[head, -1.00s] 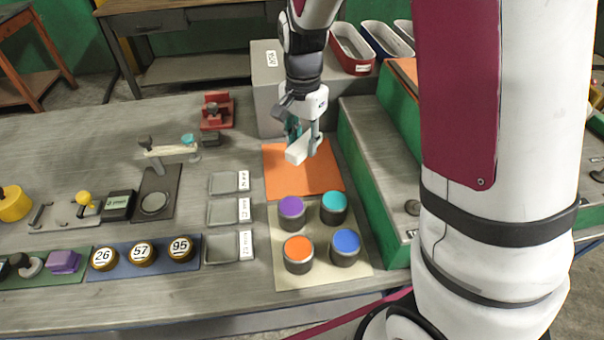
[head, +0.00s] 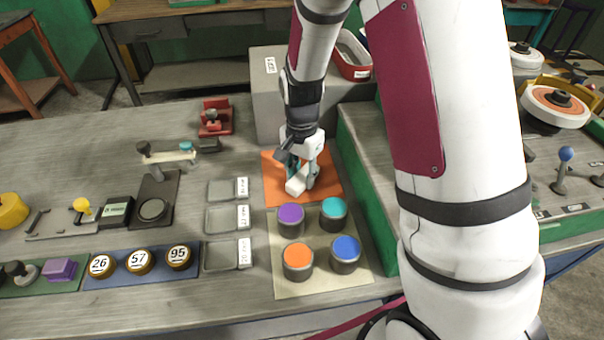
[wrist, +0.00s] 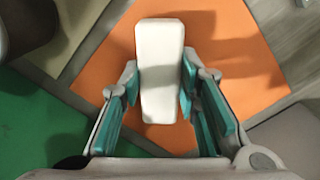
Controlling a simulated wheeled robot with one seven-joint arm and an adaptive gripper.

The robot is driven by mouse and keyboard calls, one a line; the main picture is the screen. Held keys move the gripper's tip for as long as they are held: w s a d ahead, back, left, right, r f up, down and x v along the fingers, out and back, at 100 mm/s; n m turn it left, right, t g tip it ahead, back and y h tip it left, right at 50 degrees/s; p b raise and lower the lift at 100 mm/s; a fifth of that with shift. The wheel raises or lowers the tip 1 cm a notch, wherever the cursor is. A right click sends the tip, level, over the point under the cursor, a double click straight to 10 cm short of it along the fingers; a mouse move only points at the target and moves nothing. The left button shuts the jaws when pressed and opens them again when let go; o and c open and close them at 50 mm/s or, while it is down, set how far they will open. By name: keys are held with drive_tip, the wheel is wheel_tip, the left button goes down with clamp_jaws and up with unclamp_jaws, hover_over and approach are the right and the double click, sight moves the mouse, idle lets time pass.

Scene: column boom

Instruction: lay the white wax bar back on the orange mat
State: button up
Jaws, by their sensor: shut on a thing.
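The white wax bar (wrist: 160,70) is between the teal-padded fingers of my gripper (wrist: 160,92) in the wrist view. My gripper (head: 303,178) is shut on it. In the head view the bar (head: 296,186) shows below the fingers, over the orange mat (head: 275,192). In the wrist view the mat (wrist: 225,60) spreads beneath and around the bar. The bar is low over the mat; I cannot tell whether it touches it. The fingers hide part of the bar in the head view.
A cream mat with purple, teal, orange and blue-topped jars (head: 297,260) lies just in front. A grey box (head: 268,95) stands behind the orange mat. A green-sided raised bench (head: 365,190) borders it on the right, and labelled grey trays (head: 222,218) stand on the left.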

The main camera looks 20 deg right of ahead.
sight(302, 175)
drive_tip(key=o, duration=1.2)
drive_tip(key=shift+f, duration=0.1)
drive_tip(key=shift+c, duration=0.2)
wheel_tip(302, 175, up, 12)
drive_tip(key=r, duration=0.1)
drive_tip(key=s+r+n+t, duration=0.2)
drive_tip(key=s+r+n, duration=0.3)
drive_tip(key=s+r, duration=0.55)
drive_tip(key=s+r+n+t, duration=0.1)
drive_tip(key=s+n, duration=0.5)
drive_tip(key=s, duration=0.8)
drive_tip(key=shift+s+d+r+t+p, duration=0.2)
drive_tip(key=shift+d+t+p, duration=0.1)
drive_tip(key=shift+t, duration=0.1)
